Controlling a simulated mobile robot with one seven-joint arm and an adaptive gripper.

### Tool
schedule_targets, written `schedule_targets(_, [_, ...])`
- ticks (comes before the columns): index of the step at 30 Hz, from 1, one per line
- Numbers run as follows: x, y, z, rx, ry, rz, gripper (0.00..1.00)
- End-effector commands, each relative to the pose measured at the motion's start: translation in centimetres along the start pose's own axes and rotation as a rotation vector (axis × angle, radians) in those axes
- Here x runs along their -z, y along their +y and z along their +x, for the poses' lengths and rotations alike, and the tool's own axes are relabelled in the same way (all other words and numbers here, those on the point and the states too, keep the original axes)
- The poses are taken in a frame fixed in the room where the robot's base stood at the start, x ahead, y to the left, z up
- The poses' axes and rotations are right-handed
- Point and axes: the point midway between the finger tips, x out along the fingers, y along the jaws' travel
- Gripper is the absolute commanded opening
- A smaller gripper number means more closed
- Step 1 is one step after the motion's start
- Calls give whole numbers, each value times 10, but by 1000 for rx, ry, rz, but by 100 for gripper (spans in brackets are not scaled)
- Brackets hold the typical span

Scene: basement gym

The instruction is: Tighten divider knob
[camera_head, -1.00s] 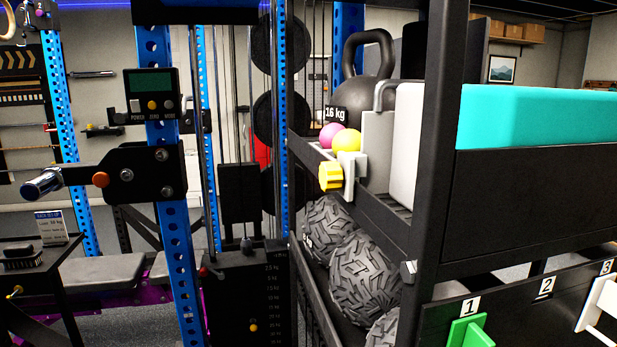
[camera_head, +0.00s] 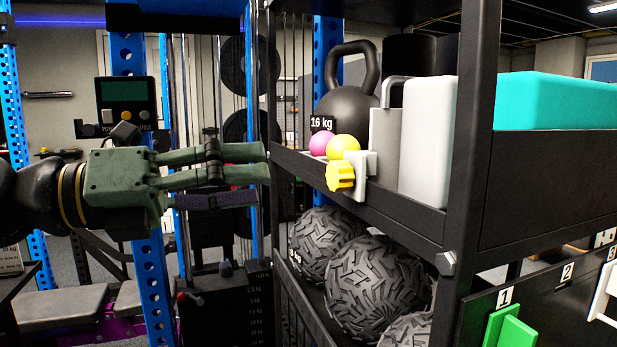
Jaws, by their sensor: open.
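The yellow divider knob (camera_head: 340,177) sits on the front of a pale grey clamp (camera_head: 364,176) at the shelf's front rail. A grey divider plate (camera_head: 386,137) stands upright behind the clamp on the shelf. How tight the knob is cannot be told. My gripper (camera_head: 268,164) comes in from the left with its green and dark fingers pointing right. Its fingertips are near the left post of the rack, left of the knob and apart from it in the picture. It is open and holds nothing that I can see.
A pink ball (camera_head: 321,143) and a yellow ball (camera_head: 344,146) rest just above the knob, before a 16 kg kettlebell (camera_head: 350,92). Textured black balls (camera_head: 372,285) fill the shelf below. The black rack post (camera_head: 468,150) stands to the right.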

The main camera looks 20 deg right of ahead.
Motion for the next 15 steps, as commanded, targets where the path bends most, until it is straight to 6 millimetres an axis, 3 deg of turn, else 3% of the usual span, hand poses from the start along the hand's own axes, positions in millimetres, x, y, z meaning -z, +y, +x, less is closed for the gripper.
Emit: schedule_targets(15, [-1,-3,89,3,2,1,52])
